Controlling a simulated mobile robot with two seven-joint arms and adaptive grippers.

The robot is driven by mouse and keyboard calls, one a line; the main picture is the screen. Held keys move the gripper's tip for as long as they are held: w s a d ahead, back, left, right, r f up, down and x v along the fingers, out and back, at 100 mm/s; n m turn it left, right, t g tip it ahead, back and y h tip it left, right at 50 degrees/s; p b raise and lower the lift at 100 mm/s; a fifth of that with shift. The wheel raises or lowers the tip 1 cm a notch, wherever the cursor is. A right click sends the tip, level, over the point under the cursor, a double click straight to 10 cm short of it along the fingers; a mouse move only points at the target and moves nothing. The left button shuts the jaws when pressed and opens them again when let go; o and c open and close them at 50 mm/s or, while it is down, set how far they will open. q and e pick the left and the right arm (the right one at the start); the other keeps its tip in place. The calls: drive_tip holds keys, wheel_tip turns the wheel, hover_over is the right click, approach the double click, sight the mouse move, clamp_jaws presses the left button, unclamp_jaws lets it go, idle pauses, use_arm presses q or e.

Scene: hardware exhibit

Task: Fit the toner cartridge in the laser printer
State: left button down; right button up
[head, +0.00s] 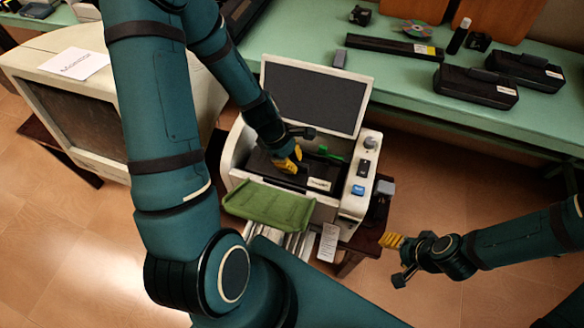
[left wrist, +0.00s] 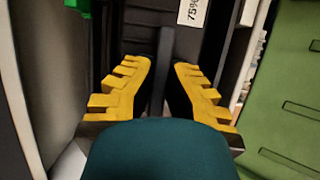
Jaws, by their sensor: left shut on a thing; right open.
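The laser printer (head: 236,150) is pale, with its lid (head: 315,97) raised and its green front flap (head: 270,206) folded down. A black toner cartridge (head: 318,183) with a white label lies in the open bay. My left gripper (head: 290,163) reaches into the bay and is shut on the cartridge's handle. In the left wrist view its yellow fingers (left wrist: 162,80) stand either side of the dark handle, and the cartridge label (left wrist: 192,12) reads "75%". Whether the cartridge is fully seated is hidden. My right gripper (head: 391,241) is open and empty, right of the printer.
The green bench (head: 410,85) behind holds two black cartridges (head: 475,86) (head: 525,71), a long black unit (head: 393,46) and a disc (head: 417,30). An old monitor (head: 75,115) stands left. A small dark item (head: 378,203) stands right of the printer. Floor at right is clear.

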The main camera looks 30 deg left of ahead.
use_arm(q)
wheel_tip(320, 180, down, 3)
drive_tip(key=shift+r+b, duration=0.1)
drive_tip(key=shift+b, duration=0.3)
drive_tip(key=shift+f, duration=0.25)
drive_tip(key=c, duration=1.1)
unclamp_jaws()
drive_tip(key=shift+c, duration=0.2)
drive_tip(key=shift+r, duration=0.15)
